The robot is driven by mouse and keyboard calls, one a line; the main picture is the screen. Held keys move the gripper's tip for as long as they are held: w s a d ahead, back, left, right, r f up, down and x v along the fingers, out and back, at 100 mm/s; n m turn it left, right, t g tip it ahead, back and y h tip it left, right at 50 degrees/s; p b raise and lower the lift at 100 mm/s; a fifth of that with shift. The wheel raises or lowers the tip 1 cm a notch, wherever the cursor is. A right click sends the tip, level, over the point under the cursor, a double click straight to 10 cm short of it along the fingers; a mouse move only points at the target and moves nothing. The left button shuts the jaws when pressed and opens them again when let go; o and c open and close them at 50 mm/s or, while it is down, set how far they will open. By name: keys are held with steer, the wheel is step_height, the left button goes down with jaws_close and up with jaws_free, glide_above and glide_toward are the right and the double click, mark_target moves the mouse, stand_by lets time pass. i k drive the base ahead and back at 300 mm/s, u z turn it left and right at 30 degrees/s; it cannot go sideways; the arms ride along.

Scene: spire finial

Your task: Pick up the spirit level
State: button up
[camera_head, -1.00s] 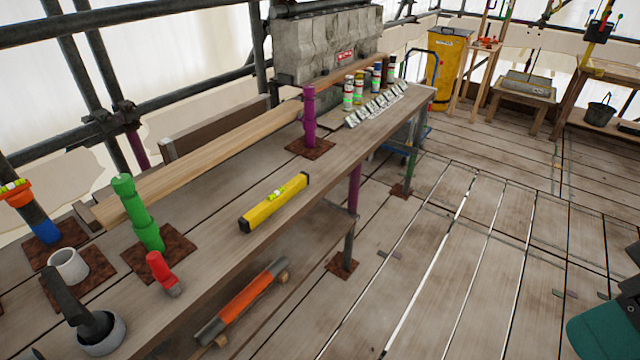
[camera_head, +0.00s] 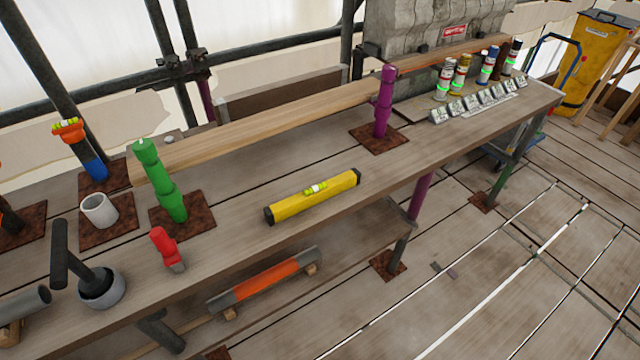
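The spirit level (camera_head: 313,197) is a yellow bar with black end caps and a small bright green-yellow vial on its top. It lies on the grey wooden bench (camera_head: 330,235), close to the bench's front edge and angled up to the right. Nothing covers it. My gripper is not in view, so its state does not show.
A green post (camera_head: 162,182), a red tool (camera_head: 166,249) and a white cup (camera_head: 99,209) stand left of the level. A purple post (camera_head: 384,102) stands behind right. A long timber (camera_head: 265,128) lies behind. An orange-and-grey tube (camera_head: 264,281) rests on the lower shelf.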

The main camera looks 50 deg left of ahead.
mark_target(292, 205)
steer(key=u, duration=0.35)
steer(key=i, duration=0.55)
steer(key=u, duration=1.1)
steer(key=i, duration=0.5)
steer(key=u, duration=0.55)
